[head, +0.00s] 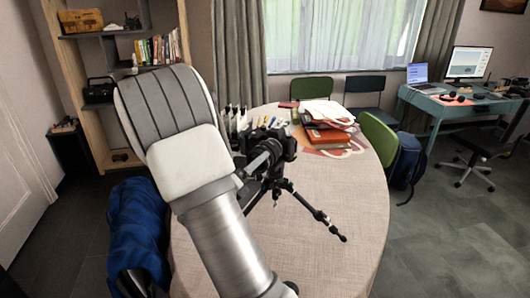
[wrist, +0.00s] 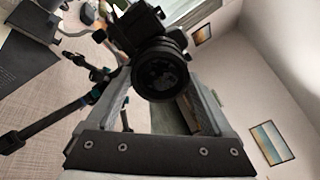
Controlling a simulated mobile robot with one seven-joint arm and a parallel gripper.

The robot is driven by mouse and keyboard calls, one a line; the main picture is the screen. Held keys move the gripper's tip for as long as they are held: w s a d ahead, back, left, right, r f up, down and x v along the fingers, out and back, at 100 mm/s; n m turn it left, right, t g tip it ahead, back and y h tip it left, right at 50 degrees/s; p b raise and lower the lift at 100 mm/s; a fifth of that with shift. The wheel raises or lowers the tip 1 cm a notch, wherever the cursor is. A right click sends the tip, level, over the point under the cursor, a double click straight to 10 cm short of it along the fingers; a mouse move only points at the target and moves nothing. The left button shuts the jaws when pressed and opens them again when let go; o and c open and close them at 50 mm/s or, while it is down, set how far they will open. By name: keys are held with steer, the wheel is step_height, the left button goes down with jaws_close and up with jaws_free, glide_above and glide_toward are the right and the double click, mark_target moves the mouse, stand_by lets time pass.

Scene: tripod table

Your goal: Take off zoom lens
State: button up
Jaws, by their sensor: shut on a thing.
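A black camera (head: 278,140) sits on a black tripod (head: 312,203) standing on the table (head: 340,262). Its zoom lens (head: 258,157) points toward my arm. In the wrist view the camera body (wrist: 135,24) is tilted at the top, with the round lens (wrist: 160,72) facing me. My gripper (wrist: 161,80) has one finger on each side of the lens and is shut on it. The lens appears still against the camera body. In the head view my gripper (head: 248,176) is partly hidden behind my own arm.
Books and papers (head: 328,128) lie on the table behind the camera, with several small bottles (head: 236,118) to its left. Green chairs (head: 379,137) stand around the table. The table's front right is clear apart from a tripod leg.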

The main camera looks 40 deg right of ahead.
steer(key=shift+r+n+p, duration=0.2)
steer(key=shift+n+p, duration=0.5)
steer(key=shift+p, duration=0.45)
steer(key=shift+f+n, duration=0.15)
steer(key=shift+n, duration=0.15)
steer(key=shift+n+p, duration=0.8)
steer(key=shift+p, duration=0.85)
steer(key=shift+s+a, duration=0.2)
steer(key=shift+a, duration=0.4)
steer(key=shift+p+v, duration=0.8)
steer(key=shift+v, duration=1.65)
